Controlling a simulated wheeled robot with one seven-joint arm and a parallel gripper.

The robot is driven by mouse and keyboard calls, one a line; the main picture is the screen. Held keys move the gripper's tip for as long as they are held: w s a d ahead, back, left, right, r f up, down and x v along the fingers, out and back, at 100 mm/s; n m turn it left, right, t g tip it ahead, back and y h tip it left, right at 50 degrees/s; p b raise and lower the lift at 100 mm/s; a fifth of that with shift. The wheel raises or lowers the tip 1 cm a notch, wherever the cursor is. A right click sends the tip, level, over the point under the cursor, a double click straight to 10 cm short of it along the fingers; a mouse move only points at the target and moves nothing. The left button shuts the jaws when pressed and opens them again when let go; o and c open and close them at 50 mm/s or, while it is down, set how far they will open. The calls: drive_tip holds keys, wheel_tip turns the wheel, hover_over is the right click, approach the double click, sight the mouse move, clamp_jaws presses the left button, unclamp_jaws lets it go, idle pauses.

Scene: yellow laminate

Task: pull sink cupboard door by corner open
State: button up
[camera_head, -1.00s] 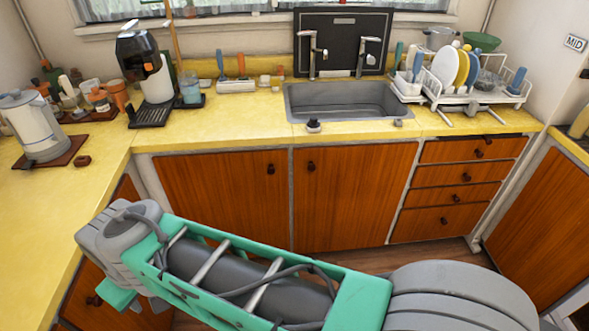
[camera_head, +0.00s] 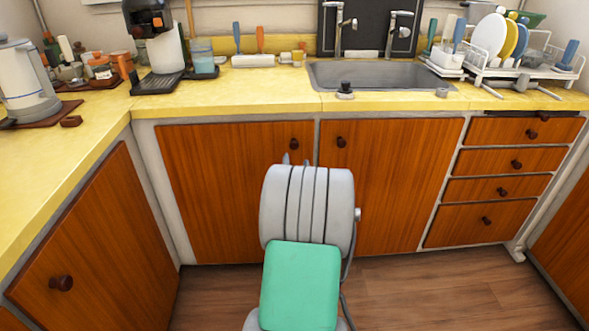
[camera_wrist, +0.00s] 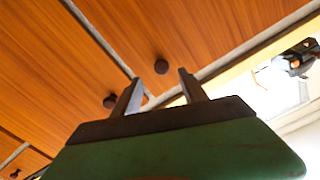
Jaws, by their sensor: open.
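Two brown wooden cupboard doors, the left door (camera_head: 215,200) and the right door (camera_head: 400,180), stand shut side by side below the counter; the sink (camera_head: 380,75) is above the right one. The left door's dark knob (camera_head: 294,144) and the right door's knob (camera_head: 341,142) sit near their shared upper edges. My gripper (camera_head: 297,159) is in front of the doors, mostly hidden by my wrist. In the wrist view my gripper (camera_wrist: 157,78) is open and empty. The left knob (camera_wrist: 161,66) shows between its fingers, beyond the tips; the right knob (camera_wrist: 110,101) shows beside one finger.
The yellow counter (camera_head: 240,100) runs above the doors. Drawers (camera_head: 505,160) stand to the right, another cupboard door (camera_head: 95,245) to the left. A dish rack (camera_head: 520,70) and a coffee machine (camera_head: 155,45) stand on the counter. Wooden floor (camera_head: 430,285) is clear in front.

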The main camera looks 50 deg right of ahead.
sight(294, 147)
drive_tip(key=x, duration=0.7)
drive_tip(key=shift+w+d+r, duration=0.2)
clamp_jaws()
idle(1.1)
